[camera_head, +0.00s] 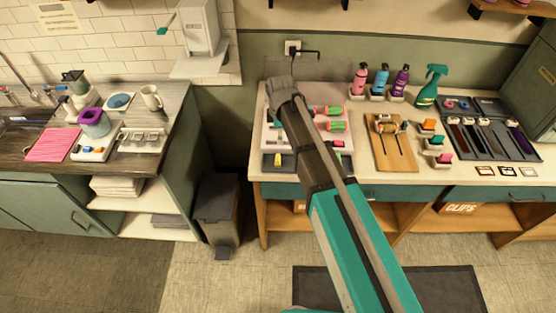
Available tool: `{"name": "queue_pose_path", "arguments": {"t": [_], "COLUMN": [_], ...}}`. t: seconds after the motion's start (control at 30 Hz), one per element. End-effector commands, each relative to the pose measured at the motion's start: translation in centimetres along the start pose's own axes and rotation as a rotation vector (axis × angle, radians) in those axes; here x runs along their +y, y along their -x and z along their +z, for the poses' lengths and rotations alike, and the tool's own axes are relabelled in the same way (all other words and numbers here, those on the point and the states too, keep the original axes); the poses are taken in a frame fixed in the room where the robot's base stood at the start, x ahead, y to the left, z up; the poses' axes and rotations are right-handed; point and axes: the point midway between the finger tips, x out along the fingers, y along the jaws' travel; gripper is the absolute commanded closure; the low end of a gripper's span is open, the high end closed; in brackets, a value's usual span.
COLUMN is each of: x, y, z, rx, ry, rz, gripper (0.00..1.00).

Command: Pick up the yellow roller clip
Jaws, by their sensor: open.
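A small yellow piece, probably the yellow roller clip (278,160), lies in a dark tray (268,166) near the front left of the right counter. It is too small to make out its shape. My gripper (279,90) is at the end of my arm, above the back left of this counter, behind the yellow piece and apart from it. It is open; its fingertips are hard to make out. My arm covers part of the counter just right of the yellow piece.
Pink and green rollers (336,126) lie right of my arm. A wooden board (396,159) holds tools. A dark case (490,140) with combs lies at the right. A bin (217,207) stands between the counters.

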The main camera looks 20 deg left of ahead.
Motion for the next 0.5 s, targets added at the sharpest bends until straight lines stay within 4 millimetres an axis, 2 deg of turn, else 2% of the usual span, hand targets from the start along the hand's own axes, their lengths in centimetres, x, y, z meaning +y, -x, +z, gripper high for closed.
{"name": "queue_pose_path", "arguments": {"t": [0.5], "x": [0.0], "y": [-3.7], "z": [0.0], "rx": [0.000], "ry": [-0.001], "rz": [0.000], "gripper": [0.03]}}
